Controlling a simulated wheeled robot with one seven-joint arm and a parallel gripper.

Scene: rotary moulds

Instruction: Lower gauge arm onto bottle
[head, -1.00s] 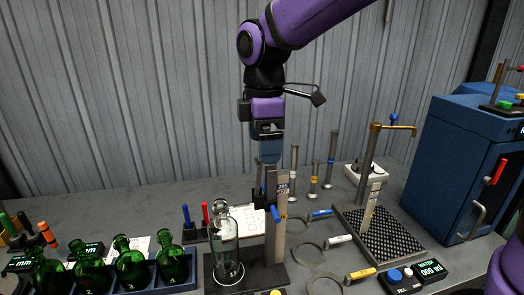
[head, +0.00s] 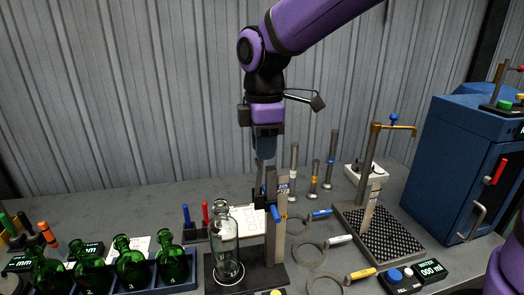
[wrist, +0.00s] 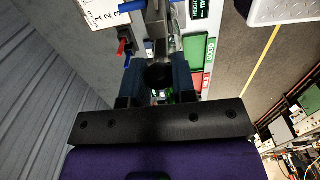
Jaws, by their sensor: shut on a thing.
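A clear glass bottle (head: 224,242) stands upright on the dark base of the gauge stand (head: 250,272) in the head view. The gauge's upright post (head: 282,225), with a number label and a blue lever (head: 275,213), rises to its right. My gripper (head: 261,192) points down beside the post's top, behind and right of the bottle's neck. In the wrist view my gripper (wrist: 158,84) is shut on a dark, rounded part, which I take to be the gauge arm (wrist: 158,75). The fingers partly hide it. I cannot tell whether the arm touches the bottle.
Green bottles (head: 131,262) stand in a rack at front left. Red and blue pens (head: 195,216) stand behind it. Ring gauges (head: 310,252) lie right of the post. A metal stand on a textured plate (head: 385,235) and a blue cabinet (head: 455,170) are further right.

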